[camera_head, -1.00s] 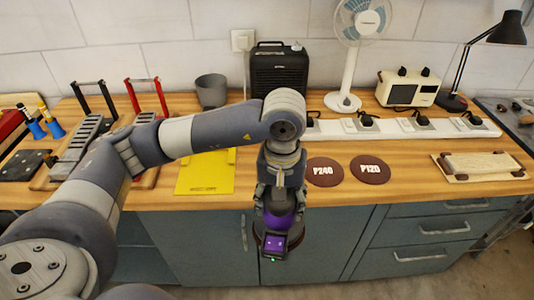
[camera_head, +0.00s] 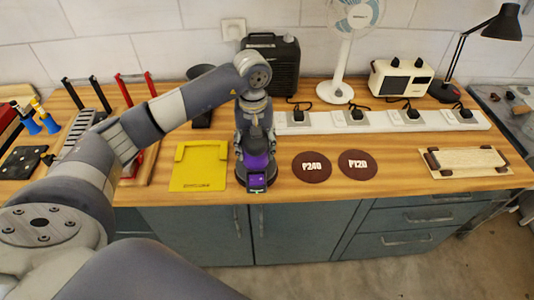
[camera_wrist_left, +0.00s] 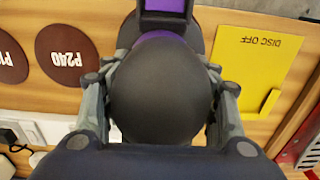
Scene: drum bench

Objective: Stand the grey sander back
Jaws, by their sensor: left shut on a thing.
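The sander (camera_head: 258,160) is dark grey with a purple band and a small dark box with a green light at its near end. My left gripper (camera_head: 254,130) is shut around its rounded dark body, one finger on each side. In the left wrist view the sander (camera_wrist_left: 162,90) fills the middle, with the gripper's fingers (camera_wrist_left: 160,105) at both sides. It is roughly upright at the bench's front part, between the yellow sheet and the P240 disc. I cannot tell whether its base touches the wood. My right gripper is not in view.
The yellow sheet marked DISC OFF (camera_head: 200,168) lies left of the sander. The P240 disc (camera_head: 311,167) and P120 disc (camera_head: 357,165) lie right. A white power strip (camera_head: 385,121), black heater (camera_head: 271,66) and fan (camera_head: 336,75) stand behind.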

